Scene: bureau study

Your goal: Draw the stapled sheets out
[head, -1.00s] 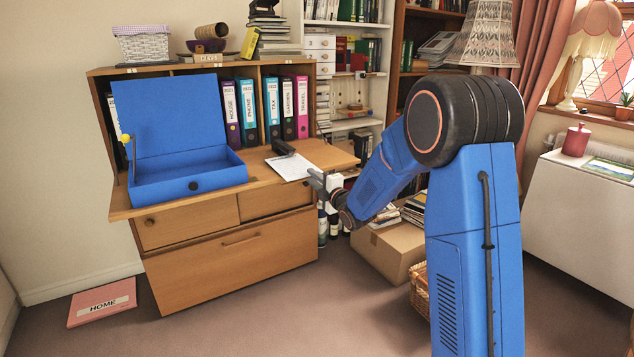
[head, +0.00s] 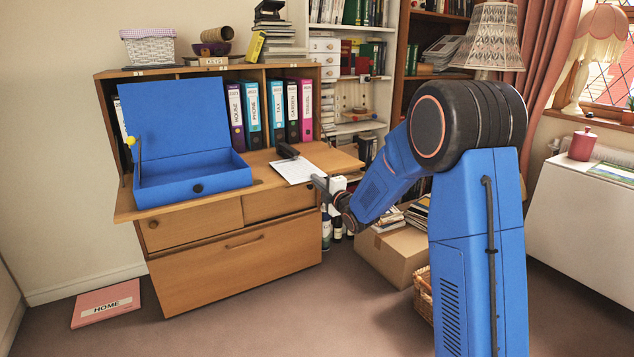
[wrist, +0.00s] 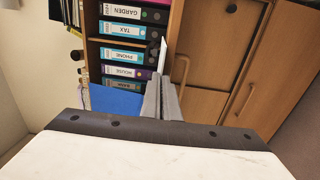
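The white stapled sheets (head: 297,172) lie on the desk's fold-down flap near its right end. A black stapler-like object (head: 287,151) rests at their far edge. My gripper (head: 320,183) is at the near right corner of the sheets, at the flap's front edge. In the wrist view my gripper's two grey fingers (wrist: 159,82) are close together, and the sheets (wrist: 163,56) show edge-on as a thin white strip at the fingertips. The fingers look shut on the sheets' edge. The exact contact is hard to see.
An open blue box (head: 190,186) stands on the flap (head: 255,180) to the left. Upright binders (head: 277,111) fill the desk's back. A cardboard box (head: 390,258) stands on the floor below my arm. A pink HOME folder (head: 105,304) lies on the floor.

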